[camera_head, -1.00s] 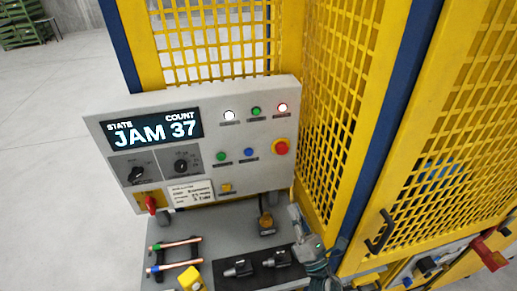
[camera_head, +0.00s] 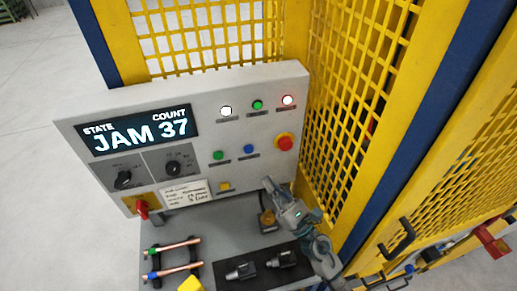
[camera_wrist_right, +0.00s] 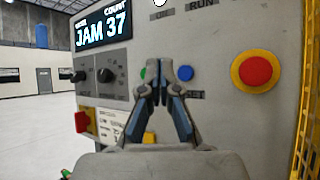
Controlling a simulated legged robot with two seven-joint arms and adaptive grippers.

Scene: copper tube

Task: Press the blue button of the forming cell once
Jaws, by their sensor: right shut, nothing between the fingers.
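The forming cell's control panel (camera_head: 238,88) is grey with a display reading STATE JAM, COUNT 37. The blue button (camera_head: 248,149) sits in its lower row, between a green button (camera_head: 218,155) and the red emergency stop (camera_head: 284,142). My right gripper (camera_head: 268,183) is shut and empty, in front of the panel, below and right of the blue button in the head view. In the right wrist view the blue button (camera_wrist_right: 185,73) shows just right of the closed fingertips (camera_wrist_right: 162,64), which partly cover the green button. My left gripper is not in view.
A shelf below the panel holds a rack with copper tubes (camera_head: 175,248), a black mat with dark tools (camera_head: 262,268) and a yellow block (camera_head: 191,284). Yellow mesh guarding (camera_head: 345,100) stands close on the right. A red-handled switch (camera_head: 142,209) is at the panel's lower left.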

